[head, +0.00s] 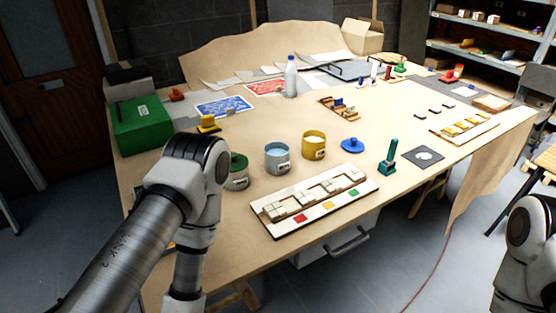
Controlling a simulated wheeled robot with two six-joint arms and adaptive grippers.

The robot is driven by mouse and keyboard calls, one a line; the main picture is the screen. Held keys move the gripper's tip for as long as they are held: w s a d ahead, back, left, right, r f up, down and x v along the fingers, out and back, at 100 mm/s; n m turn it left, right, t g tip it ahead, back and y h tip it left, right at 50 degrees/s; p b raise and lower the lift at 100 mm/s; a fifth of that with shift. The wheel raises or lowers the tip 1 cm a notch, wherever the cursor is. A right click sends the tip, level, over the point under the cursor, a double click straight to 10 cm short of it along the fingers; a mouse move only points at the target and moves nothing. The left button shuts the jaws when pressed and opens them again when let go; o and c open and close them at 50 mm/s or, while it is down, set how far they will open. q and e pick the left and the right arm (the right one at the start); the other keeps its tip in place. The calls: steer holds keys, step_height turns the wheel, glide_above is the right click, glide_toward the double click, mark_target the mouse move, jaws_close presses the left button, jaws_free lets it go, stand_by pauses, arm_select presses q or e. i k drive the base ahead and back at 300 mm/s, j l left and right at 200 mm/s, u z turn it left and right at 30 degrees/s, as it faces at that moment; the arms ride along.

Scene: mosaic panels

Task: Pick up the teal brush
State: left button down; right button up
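The teal brush (390,155) stands upright on the table (300,240) near its front edge, right of the middle. Its handle points up and leans slightly right, and its block-like base rests on the tabletop. It stands free, just left of a dark square plate (424,156) with a pale round patch. My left arm comes in from the left and bends down at the table's front left; its gripper is out of the picture. My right arm shows only at the lower right edge; its gripper is also out of the picture. Neither arm touches the brush.
Left of the brush lie a blue lid (350,145), a yellow pot (314,146), a blue pot (277,158) and a green pot (237,180). A white mosaic panel (262,213) lies in front. A white bottle (290,78) stands behind. Bare tabletop surrounds the brush's back.

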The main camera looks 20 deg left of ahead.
mark_target(392, 152)
steer(key=u, duration=0.5)
steer(key=l+u, duration=0.95)
steer(key=k+l+u, duration=0.1)
steer(key=l+u, duration=0.35)
steer(key=l, duration=0.15)
